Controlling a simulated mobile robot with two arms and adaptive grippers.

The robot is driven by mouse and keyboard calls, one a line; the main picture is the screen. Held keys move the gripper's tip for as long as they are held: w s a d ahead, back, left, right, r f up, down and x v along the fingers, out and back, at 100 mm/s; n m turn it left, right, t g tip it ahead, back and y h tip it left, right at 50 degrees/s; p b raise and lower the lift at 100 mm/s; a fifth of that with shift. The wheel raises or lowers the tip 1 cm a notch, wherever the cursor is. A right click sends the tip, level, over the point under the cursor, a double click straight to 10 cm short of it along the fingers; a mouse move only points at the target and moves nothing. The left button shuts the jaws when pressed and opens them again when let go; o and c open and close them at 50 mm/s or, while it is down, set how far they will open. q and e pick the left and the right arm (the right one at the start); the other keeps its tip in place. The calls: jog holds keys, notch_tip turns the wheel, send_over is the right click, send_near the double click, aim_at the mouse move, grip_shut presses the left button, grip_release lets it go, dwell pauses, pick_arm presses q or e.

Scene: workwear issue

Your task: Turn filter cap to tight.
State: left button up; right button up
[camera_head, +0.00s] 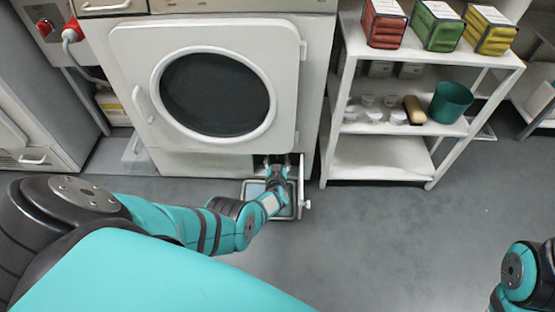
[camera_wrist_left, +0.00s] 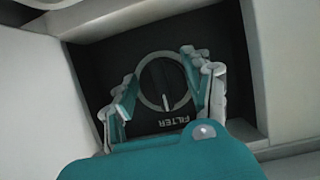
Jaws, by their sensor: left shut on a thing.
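The filter cap (camera_wrist_left: 153,92) is a dark round knob with a pale ring, set in a dark recess low on the washing machine (camera_head: 130,60). A white mark on it points down in the left wrist view, towards the upside-down word FILTER (camera_wrist_left: 172,122). My left gripper (camera_wrist_left: 158,82) has a finger on each side of the cap and is shut on it. In the head view the left gripper (camera_head: 276,168) reaches into the opening at the machine's bottom; the cap is hidden there. My right gripper is out of view; only part of that arm shows at lower right.
A small open flap (camera_head: 301,185) stands right of my left gripper, and a shallow tray (camera_head: 287,212) lies below it. A white shelf (camera_head: 380,155) with coloured packs, cups and a green bucket (camera_head: 450,102) stands at right.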

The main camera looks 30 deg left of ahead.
pick_arm(q)
jog(key=shift+w+r, duration=0.15)
dwell(0.3)
jog(key=o, duration=1.2)
jog(key=shift+d, duration=0.1)
